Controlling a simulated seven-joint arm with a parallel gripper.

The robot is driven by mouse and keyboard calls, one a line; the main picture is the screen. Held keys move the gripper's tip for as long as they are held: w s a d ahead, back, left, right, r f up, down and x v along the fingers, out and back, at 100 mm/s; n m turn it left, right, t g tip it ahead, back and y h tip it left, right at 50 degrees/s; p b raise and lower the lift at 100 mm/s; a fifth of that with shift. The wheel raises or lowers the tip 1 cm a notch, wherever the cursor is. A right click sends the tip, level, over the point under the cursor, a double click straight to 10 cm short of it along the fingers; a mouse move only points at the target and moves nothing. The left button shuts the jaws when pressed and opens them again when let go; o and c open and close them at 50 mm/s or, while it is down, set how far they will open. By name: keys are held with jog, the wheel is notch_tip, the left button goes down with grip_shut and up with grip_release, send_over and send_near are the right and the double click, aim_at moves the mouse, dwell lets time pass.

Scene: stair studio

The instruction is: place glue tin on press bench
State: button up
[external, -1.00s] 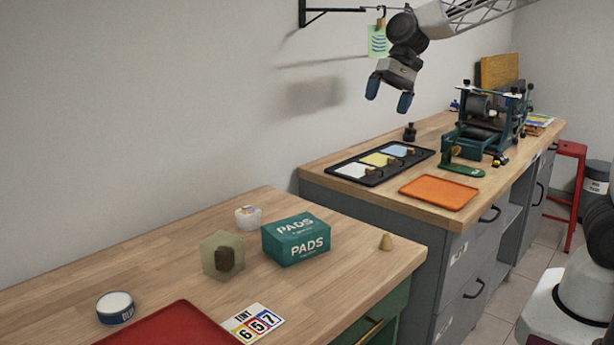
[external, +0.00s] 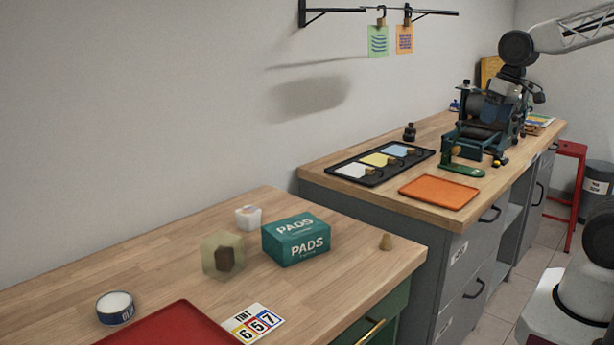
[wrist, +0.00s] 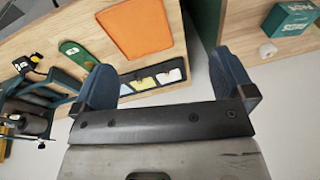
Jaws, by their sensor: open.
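A short round tin (external: 115,308), blue with a pale top and partly legible lettering, stands on the near wooden bench at the lower left of the external view. I take it as the glue tin. The press bench (external: 330,169) is the farther wood-topped bench with grey drawers, carrying a green press (external: 480,130). My gripper (wrist: 165,82) is open and empty in the wrist view, above the press bench side. In the external view it overlaps the press and its fingers are hard to make out. It is far from the tin.
The press bench also holds an orange tray (external: 438,192), a dark tray of colour pads (external: 352,171) and a green tool (external: 462,170). The near bench holds a PADS box (external: 296,240), a white jar (external: 248,217), a translucent block (external: 222,255) and a red tray (external: 165,328).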

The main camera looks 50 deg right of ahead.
jog(key=s+d+f+n+h, duration=0.1)
jog(key=s+d+f, duration=0.1)
jog(key=s, duration=0.4)
jog(key=shift+d+f, duration=0.25)
jog(key=shift+d, duration=0.5)
